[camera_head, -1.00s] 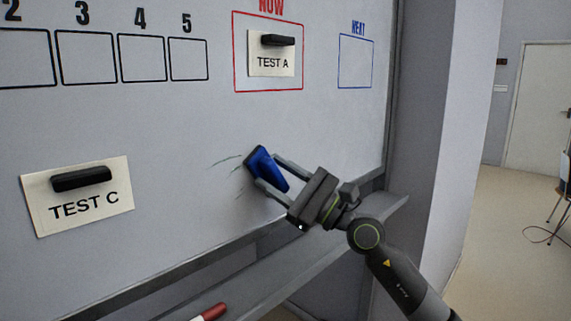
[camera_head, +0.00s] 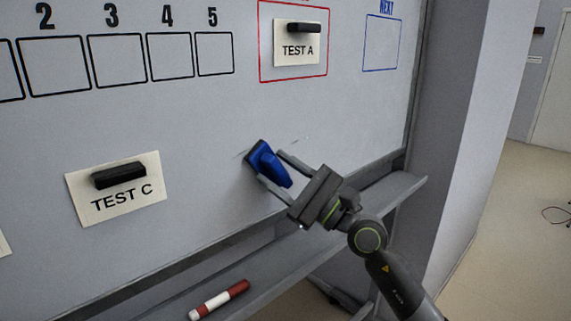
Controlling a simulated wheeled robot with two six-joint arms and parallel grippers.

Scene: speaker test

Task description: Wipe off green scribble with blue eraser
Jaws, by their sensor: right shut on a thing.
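The blue eraser (camera_head: 267,160) has a dark pad facing the whiteboard (camera_head: 200,120). It appears to be against the board, though the exact contact is hard to tell. My right gripper (camera_head: 272,169) is shut on it, with one finger on each side. My left gripper is out of view.
The TEST C card (camera_head: 140,197) with a black magnet is left of the eraser. The TEST A card (camera_head: 297,50) hangs above in the red box. Below, a red and white marker (camera_head: 219,299) lies on the grey ledge (camera_head: 270,278).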

